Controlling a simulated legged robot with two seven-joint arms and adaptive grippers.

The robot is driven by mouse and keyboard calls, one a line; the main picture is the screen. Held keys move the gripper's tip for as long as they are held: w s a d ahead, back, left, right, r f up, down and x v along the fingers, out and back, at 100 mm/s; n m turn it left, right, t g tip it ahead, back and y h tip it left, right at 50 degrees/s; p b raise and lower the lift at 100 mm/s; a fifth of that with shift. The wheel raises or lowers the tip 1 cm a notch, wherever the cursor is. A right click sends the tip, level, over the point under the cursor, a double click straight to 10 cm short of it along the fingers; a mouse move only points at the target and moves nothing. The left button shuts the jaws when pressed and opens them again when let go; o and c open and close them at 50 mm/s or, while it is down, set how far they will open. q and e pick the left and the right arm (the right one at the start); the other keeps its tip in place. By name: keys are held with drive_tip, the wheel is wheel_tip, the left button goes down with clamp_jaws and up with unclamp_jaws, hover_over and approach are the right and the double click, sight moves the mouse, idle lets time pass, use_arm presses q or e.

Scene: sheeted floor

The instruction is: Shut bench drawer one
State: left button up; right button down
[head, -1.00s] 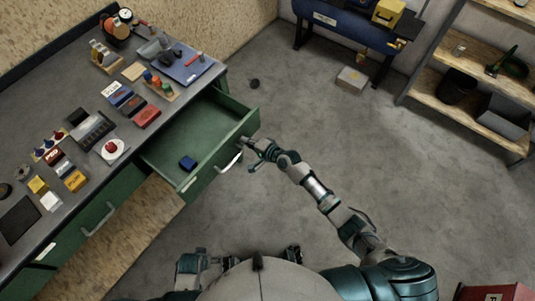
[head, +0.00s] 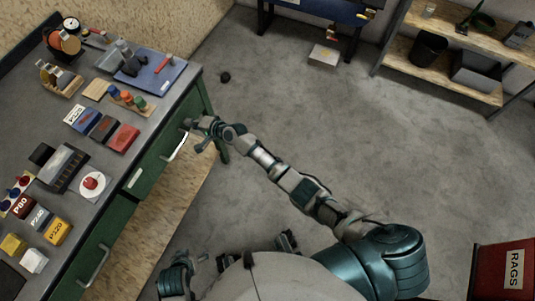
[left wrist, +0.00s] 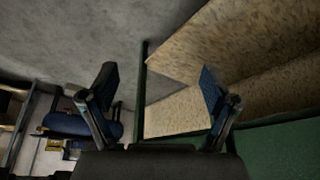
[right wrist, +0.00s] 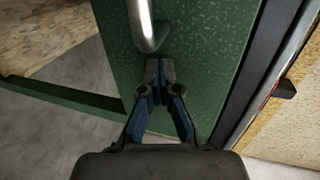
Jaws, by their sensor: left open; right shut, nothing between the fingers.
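The green drawer front (head: 150,168) with its silver handle (head: 175,146) lies in line with the bench's green side in the head view; no drawer interior shows. My right gripper (head: 190,124) is at the far end of this front, by the handle. In the right wrist view the right gripper (right wrist: 160,68) is shut and empty, its tips at the green front (right wrist: 205,50) just below the end of the handle (right wrist: 147,30). My left gripper (left wrist: 158,85) is open and empty, low beside my body, over bare floor and wooden panels.
The bench top (head: 150,122) carries boxes, tools and a blue mat (head: 155,75). A second handle (head: 96,268) is nearer on the bench. A red rags bin (head: 503,270) stands at the right, and shelves (head: 450,70) at the back. The middle floor is clear.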

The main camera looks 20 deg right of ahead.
use_arm(q)
drive_tip(key=shift+w+t, duration=0.4)
drive_tip(key=shift+w, duration=0.45)
drive_tip(key=shift+d, duration=0.15)
drive_tip(key=shift+r, duration=0.1)
